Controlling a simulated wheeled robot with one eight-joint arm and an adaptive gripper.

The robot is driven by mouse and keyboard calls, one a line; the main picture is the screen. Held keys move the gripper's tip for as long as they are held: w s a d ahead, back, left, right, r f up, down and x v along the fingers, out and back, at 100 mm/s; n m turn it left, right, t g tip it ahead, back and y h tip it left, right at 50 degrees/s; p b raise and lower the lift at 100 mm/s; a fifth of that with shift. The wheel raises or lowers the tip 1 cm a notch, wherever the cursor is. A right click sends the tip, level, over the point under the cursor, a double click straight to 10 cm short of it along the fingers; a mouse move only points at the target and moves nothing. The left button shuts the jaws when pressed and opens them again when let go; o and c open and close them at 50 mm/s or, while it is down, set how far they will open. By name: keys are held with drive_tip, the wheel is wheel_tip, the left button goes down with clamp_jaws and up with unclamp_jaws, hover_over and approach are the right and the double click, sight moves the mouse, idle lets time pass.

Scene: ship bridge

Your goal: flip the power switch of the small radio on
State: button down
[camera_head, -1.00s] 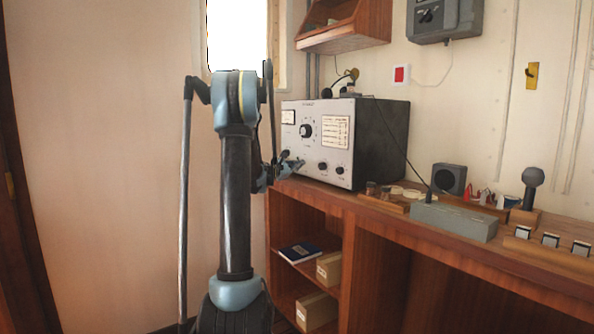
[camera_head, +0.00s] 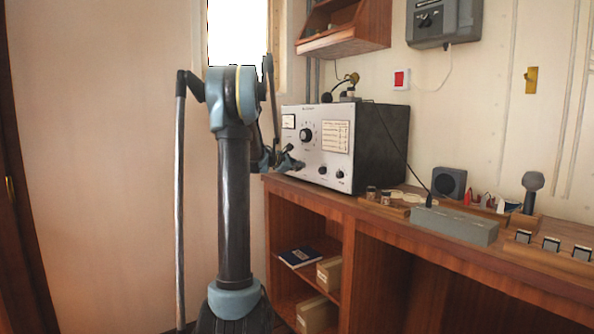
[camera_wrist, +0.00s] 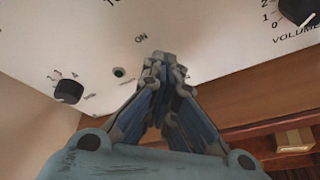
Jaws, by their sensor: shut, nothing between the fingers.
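The radio (camera_head: 310,152) is a box with a pale front panel and dark sides, standing on the wooden counter. Its panel carries a large dial, a meter, a label plate and small lower knobs. In the wrist view the panel (camera_wrist: 205,40) fills the top, with the word ON, a small dark green round part (camera_wrist: 118,72), a numbered knob (camera_wrist: 69,90) and a VOLUME knob (camera_wrist: 298,8). My gripper (camera_wrist: 162,62) is shut and empty, its tips just below ON. In the head view my gripper (camera_head: 294,161) is at the panel's lower left. I cannot see the switch or tell contact.
A grey box with a thin rod (camera_head: 455,225), a speaker (camera_head: 449,183) and a microphone (camera_head: 531,190) stand to the right on the counter (camera_head: 400,228). Open shelves below hold a blue book (camera_head: 299,257) and cartons (camera_head: 329,272). A wooden shelf (camera_head: 345,35) hangs above.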

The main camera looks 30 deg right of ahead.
drive_tip(key=c, duration=2)
unclamp_jaws()
drive_tip(key=shift+c, duration=0.2)
drive_tip(key=v, duration=1.2)
drive_tip(key=shift+w+f, duration=0.15)
